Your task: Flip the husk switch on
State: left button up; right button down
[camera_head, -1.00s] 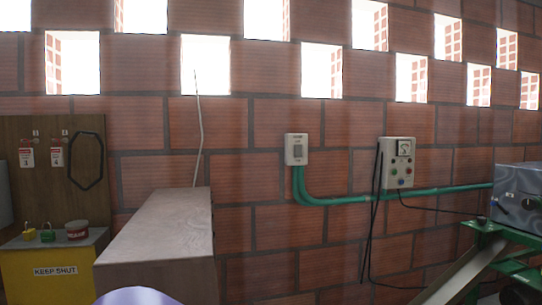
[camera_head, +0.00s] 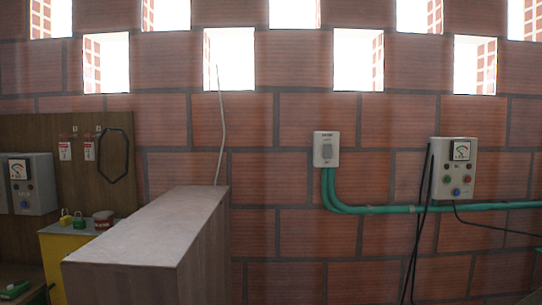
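A small pale switch box (camera_head: 326,149) is fixed to the brick wall right of centre, with a green conduit (camera_head: 340,207) running from its underside. Its label is too small to read, and I cannot tell the position of any switch on it. A larger grey control box (camera_head: 454,168) with a round gauge and coloured buttons hangs on the wall to its right. Another grey control box (camera_head: 33,184) with a gauge stands out at the far left. I cannot tell which of these carries the husk switch. Neither of my grippers is in view.
A tall box-like block with a pale top (camera_head: 150,228) stands left of centre in front of the wall. Behind it on the left are a wooden board (camera_head: 112,205) with red-white tags and a yellow cabinet (camera_head: 52,268) holding padlocks. Black cables hang at the right.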

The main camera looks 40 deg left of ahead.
aim_at(327, 148)
jog(key=i+u, duration=0.1)
jog(key=u, duration=0.3)
jog(key=i+l+u, duration=0.15)
jog(key=u, duration=0.25)
jog(key=l+u, duration=0.15)
jog(key=u, duration=0.25)
jog(key=i+l+u, duration=0.15)
jog(key=u, duration=0.2)
jog(key=i+l+u, duration=0.15)
jog(key=l+u, duration=0.25)
jog(key=i+l+u, duration=0.15)
jog(key=l+u, duration=0.25)
